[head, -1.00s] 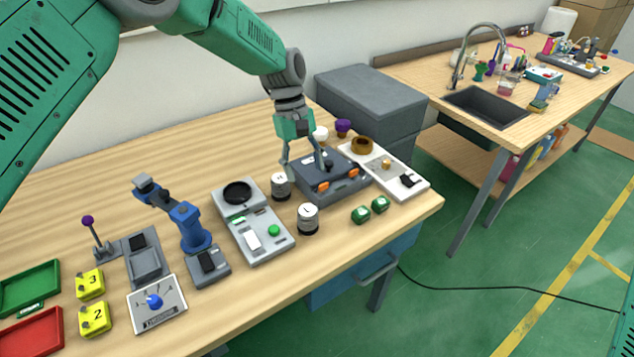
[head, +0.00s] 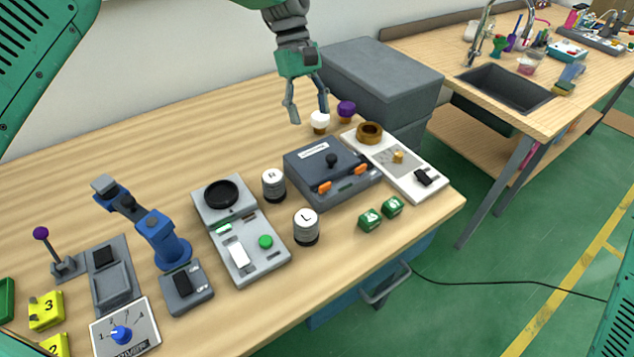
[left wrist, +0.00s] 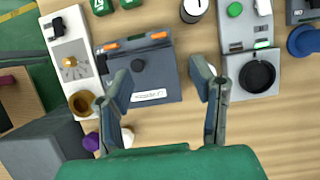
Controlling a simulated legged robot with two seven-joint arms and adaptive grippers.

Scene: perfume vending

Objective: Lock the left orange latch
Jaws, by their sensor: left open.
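The dark grey case (head: 345,185) stands on the wooden table with its lid down and a black knob (head: 331,160) on top. The left orange latch (head: 325,187) and the right orange latch (head: 362,171) are on its front edge. In the left wrist view the case is seen from behind, so the left latch (left wrist: 158,35) shows to the right of the other latch (left wrist: 110,45). I cannot tell whether either is locked. My left gripper (head: 309,113) is open and empty, above and behind the case, touching nothing. My right gripper is out of view.
White canister R (head: 273,185) and canister L (head: 306,227) stand left of the case. A scale-like device (head: 245,245) is further left. Green dice (head: 370,219) lie in front. A white panel (head: 405,172) is close on the right, with grey boxes (head: 385,85) behind.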

